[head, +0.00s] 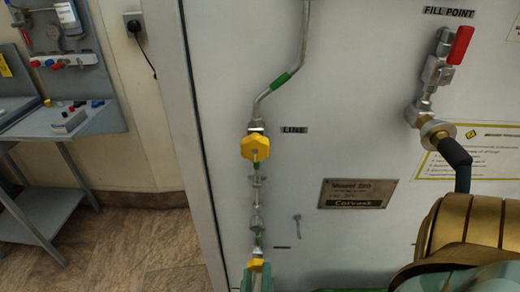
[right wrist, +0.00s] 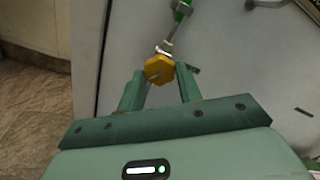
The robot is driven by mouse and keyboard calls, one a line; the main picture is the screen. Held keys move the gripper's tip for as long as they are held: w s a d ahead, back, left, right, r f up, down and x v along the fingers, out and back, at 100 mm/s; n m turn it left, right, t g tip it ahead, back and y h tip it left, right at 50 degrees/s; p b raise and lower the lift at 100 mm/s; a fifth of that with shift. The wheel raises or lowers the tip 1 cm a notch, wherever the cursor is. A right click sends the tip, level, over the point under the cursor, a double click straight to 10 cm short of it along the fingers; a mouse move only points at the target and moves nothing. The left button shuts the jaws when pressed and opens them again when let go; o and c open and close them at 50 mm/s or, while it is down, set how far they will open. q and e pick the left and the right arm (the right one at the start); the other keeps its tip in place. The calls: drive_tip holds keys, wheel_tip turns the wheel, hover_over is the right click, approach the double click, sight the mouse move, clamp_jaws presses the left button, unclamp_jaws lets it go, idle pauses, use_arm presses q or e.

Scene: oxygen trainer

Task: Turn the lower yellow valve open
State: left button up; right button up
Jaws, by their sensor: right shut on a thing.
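The lower yellow valve (head: 256,265) is at the bottom of the head view, on the metal pipe line of the grey panel. My right gripper (head: 257,281) has its green fingers on either side of it, shut on its knob. In the right wrist view the yellow knob (right wrist: 158,66) sits between the tips of my right gripper (right wrist: 160,80). The lower part of the valve is hidden by the fingers. An upper yellow valve (head: 255,147) sits higher on the same pipe, beside the LINE label. My left gripper is not in view.
A fill-point fitting with a red handle (head: 460,45) and a black hose (head: 456,154) is at the upper right. A name plate (head: 357,193) is on the panel. A grey workbench (head: 70,125) stands at the left, with open floor (head: 130,245) before the panel.

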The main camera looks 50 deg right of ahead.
idle(0.4)
drive_tip(key=o, duration=1)
drive_tip(key=shift+a, duration=0.1)
